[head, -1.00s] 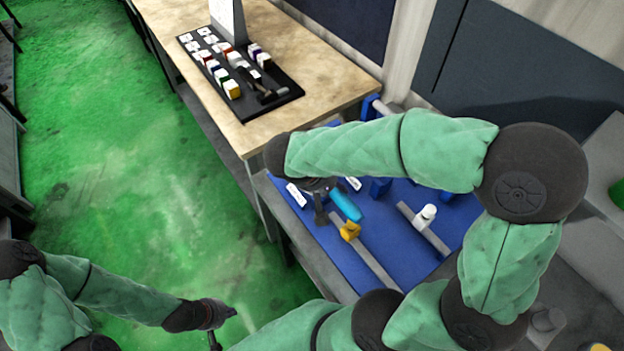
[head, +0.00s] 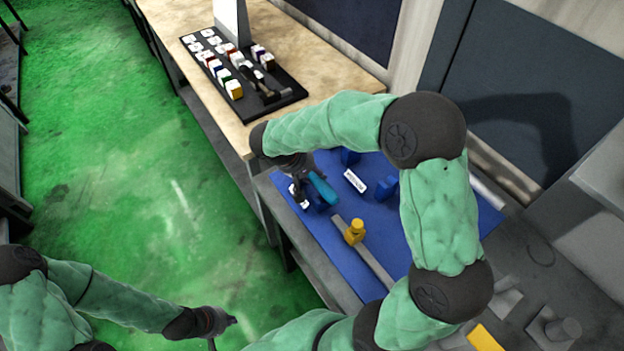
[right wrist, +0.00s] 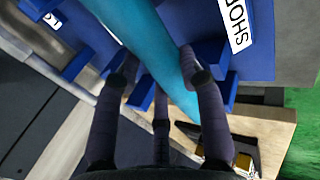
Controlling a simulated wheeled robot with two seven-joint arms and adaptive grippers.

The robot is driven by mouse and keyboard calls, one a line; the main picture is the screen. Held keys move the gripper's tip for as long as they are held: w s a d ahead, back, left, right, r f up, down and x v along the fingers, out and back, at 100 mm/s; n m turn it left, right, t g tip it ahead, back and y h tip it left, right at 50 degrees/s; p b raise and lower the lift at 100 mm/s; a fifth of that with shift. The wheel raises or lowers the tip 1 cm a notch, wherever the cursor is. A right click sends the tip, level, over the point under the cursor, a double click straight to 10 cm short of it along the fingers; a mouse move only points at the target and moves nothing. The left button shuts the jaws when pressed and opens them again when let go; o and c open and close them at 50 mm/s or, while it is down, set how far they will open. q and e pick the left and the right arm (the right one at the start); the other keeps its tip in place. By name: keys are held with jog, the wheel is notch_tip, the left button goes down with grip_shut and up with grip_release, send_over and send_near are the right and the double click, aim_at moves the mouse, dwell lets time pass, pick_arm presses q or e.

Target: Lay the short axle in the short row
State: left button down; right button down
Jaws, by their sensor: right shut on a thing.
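A teal axle (head: 322,188) is in my right gripper (head: 302,180), low over the blue mat (head: 330,258). In the right wrist view the teal axle (right wrist: 150,40) runs from top left to lower right between my shut fingers (right wrist: 162,68). Blue support blocks (right wrist: 208,62) stand beside and beneath it; I cannot tell whether it touches them.
A grey axle with a yellow collar (head: 355,232) lies on the mat nearby. Another white label (head: 355,181) and blue blocks (head: 388,187) stand behind. A wooden table (head: 315,75) with a black tray (head: 290,100) is at the back. My right arm covers the mat's right part.

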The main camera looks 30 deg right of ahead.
aim_at(309, 177)
jog(key=shift+w+f+b, duration=0.2)
jog(key=shift+f+b, duration=0.45)
jog(key=shift+f, duration=1)
jog(key=shift+f+b, duration=0.3)
jog(key=c, duration=0.7)
grip_release()
jog(key=shift+s, duration=0.1)
jog(key=shift+c, duration=0.2)
jog(key=shift+r, duration=0.1)
jog(key=shift+r+p, duration=0.2)
jog(key=shift+p, duration=0.15)
jog(key=p+v, duration=0.3)
jog(key=v, duration=0.9)
